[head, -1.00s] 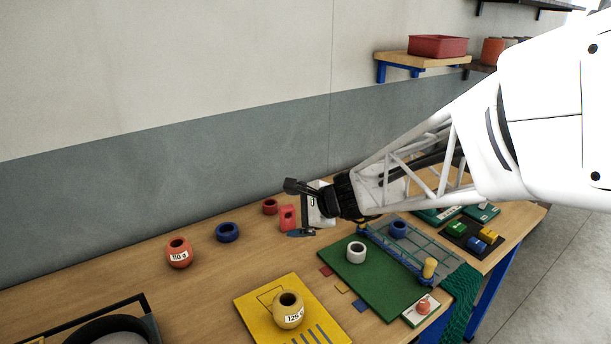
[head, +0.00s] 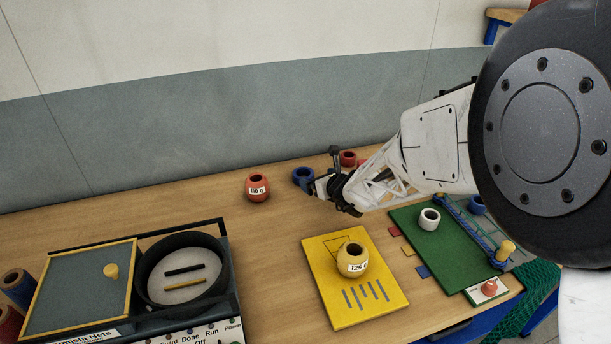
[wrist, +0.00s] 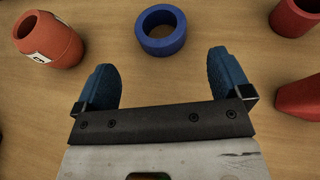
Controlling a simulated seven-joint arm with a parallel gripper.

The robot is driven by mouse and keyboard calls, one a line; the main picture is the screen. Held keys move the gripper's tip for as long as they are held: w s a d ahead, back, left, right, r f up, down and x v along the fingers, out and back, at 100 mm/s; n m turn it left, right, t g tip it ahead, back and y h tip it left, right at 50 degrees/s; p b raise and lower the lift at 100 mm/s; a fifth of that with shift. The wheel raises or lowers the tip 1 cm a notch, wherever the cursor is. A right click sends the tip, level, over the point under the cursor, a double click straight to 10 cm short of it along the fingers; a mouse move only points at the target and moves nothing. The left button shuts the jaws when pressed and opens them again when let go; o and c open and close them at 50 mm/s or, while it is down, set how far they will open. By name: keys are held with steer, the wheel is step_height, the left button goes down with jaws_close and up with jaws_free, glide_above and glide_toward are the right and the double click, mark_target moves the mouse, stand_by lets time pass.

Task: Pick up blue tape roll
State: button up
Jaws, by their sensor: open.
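The blue tape roll (head: 301,178) lies flat on the wooden table near the wall. In the wrist view the blue tape roll (wrist: 149,41) is at the top centre, just beyond the fingertips, with its hole facing up. My gripper (wrist: 165,72) is open and empty, with its two blue fingers apart. The roll lies ahead of the gap between them and is not between the fingers. In the head view my gripper (head: 318,174) is right beside the roll, and the arm hides part of that area.
A red 110 g weight (head: 258,188) stands left of the roll; it also shows in the wrist view (wrist: 50,42). A red roll (head: 348,158) is behind my gripper. A yellow 125 g weight (head: 352,262) sits on a yellow board (head: 322,290).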

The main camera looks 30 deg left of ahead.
mark_target(299, 171)
stand_by(0.3)
steer(key=shift+x, duration=1.3)
steer(key=shift+w+f, duration=0.1)
steer(key=shift+x, duration=2.5)
steer(key=c, duration=1)
